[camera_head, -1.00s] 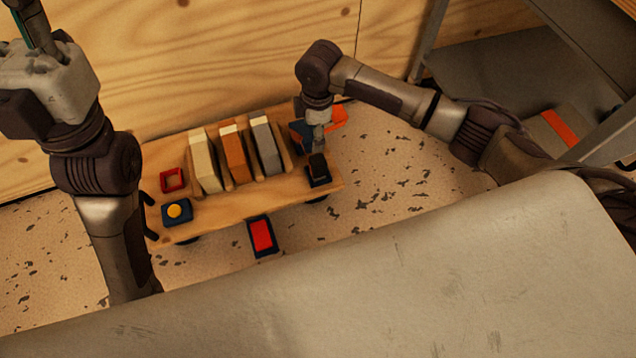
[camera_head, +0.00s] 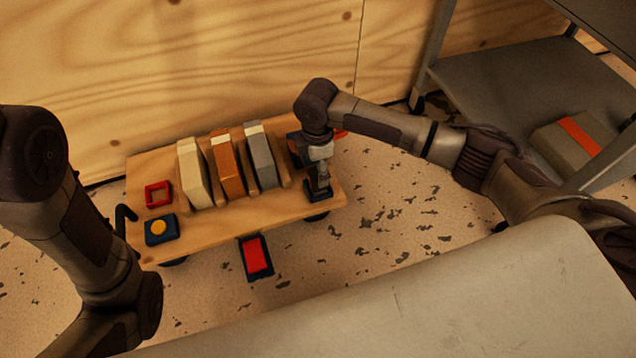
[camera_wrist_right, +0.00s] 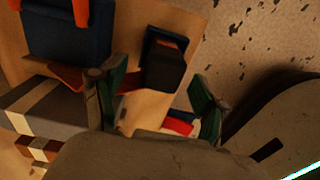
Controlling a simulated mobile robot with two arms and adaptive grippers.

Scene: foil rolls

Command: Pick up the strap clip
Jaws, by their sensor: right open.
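A small black clip-like piece on a dark blue base, which I take to be the strap clip (camera_head: 311,197), sits at the right front corner of the low wooden cart. My right gripper (camera_head: 321,186) points down right over it and hides part of it. In the right wrist view the black piece (camera_wrist_right: 166,67) shows ahead of the spread green fingers of the right gripper (camera_wrist_right: 155,98), roughly between them. The gripper is open and holds nothing that I can see. My left arm comes in at the left, but its gripper is out of view.
The cart (camera_head: 205,223) also carries upright cream, orange and grey blocks (camera_head: 227,166), a red square frame (camera_head: 158,194), a blue box with a yellow button (camera_head: 160,229) and a blue-orange object (camera_head: 297,146). A red-topped dark item (camera_head: 256,257) is at its front. Grey shelving (camera_head: 500,80) stands right.

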